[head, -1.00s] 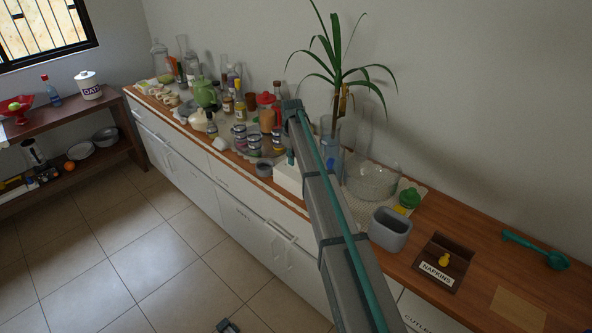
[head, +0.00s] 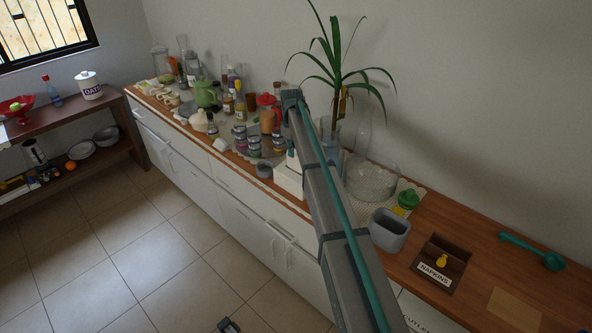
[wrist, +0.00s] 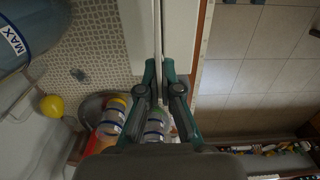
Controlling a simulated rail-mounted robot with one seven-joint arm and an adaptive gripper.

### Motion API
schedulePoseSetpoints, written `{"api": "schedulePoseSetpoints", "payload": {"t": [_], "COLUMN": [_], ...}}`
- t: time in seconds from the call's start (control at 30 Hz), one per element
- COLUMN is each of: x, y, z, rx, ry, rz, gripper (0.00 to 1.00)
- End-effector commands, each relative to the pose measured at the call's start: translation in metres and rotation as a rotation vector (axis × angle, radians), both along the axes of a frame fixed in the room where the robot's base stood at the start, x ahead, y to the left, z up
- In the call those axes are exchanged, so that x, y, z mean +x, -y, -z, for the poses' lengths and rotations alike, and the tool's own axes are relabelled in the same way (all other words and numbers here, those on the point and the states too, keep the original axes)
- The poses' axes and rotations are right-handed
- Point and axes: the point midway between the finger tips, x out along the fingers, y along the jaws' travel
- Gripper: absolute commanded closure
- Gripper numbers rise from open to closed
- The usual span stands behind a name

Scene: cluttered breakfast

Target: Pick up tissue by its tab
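A white tissue box (head: 287,180) stands near the front edge of the counter, partly hidden behind my arm. In the wrist view the box (wrist: 138,35) shows as two white panels with a narrow gap between them. A thin pale strip, apparently the tissue (wrist: 159,42), runs edge-on along this gap to between my fingertips. My gripper (wrist: 160,66) points down over the box, its teal fingers close together on the strip. In the head view my gripper (head: 291,157) is small and mostly covered by the arm. The tab itself cannot be made out.
Stacked jars (head: 254,145) stand left of the box, with a small grey bowl (head: 264,170) beside it. A blue pitcher (wrist: 28,35), a glass bowl (head: 372,182) and a grey container (head: 389,230) are close on the right.

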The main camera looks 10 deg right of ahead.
Motion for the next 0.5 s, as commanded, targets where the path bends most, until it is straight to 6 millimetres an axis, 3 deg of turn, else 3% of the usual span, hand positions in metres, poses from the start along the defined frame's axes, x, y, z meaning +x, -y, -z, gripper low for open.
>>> {"api": "schedulePoseSetpoints", "payload": {"t": [0.5], "x": [0.0], "y": [0.0], "z": [-0.029], "rx": [0.0], "ry": [0.0], "rz": [0.0], "gripper": [1.0]}}
